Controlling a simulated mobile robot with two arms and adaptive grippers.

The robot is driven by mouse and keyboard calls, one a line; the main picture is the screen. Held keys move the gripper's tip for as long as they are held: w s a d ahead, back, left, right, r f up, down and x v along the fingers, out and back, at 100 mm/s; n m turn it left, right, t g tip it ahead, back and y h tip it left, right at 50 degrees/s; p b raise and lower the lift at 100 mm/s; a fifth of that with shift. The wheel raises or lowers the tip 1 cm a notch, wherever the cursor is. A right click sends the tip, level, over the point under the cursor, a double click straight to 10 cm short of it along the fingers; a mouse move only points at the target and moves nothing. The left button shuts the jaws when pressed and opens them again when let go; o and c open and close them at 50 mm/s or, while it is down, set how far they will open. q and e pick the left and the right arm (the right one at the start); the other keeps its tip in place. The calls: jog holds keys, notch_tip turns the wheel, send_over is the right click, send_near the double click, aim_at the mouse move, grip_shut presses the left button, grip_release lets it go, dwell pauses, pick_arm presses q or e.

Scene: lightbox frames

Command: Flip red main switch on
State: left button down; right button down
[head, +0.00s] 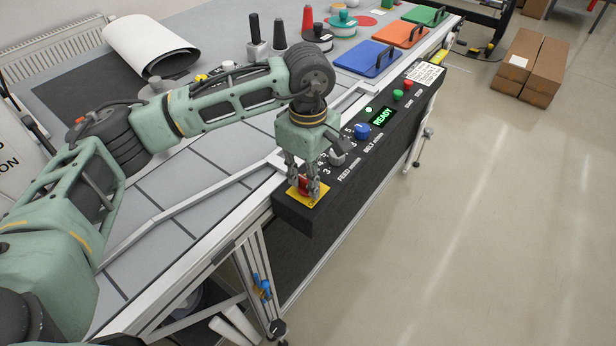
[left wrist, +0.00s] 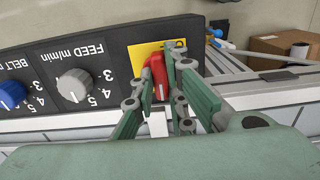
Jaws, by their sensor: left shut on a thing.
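The red main switch (head: 303,185) sits on a yellow plate (head: 316,196) at the near end of the black control panel (head: 292,212). My left gripper (head: 304,190) reaches down over it from above, shut on the red switch. In the left wrist view the red switch handle (left wrist: 158,76) stands between the two green fingers (left wrist: 160,85), and the yellow plate (left wrist: 145,52) shows behind it. The handle lies roughly upright in that picture. The panel's display (head: 383,117) reads READY in green. My right gripper is not in view.
A grey feed knob (head: 337,157) and a blue belt knob (head: 362,131) sit along the panel beside the switch. Green and red buttons (head: 398,94) are farther along. Blue, orange and green boards (head: 368,58) lie on the table. The floor at right is clear up to cardboard boxes (head: 532,66).

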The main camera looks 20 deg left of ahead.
pick_arm(q)
jog(key=shift+w+r, duration=0.1)
jog(key=shift+r, duration=0.1)
jog(key=c, duration=1.8)
grip_release()
jog(key=shift+o, duration=0.2)
jog(key=shift+f, duration=0.1)
notch_tip(320, 180, up, 12)
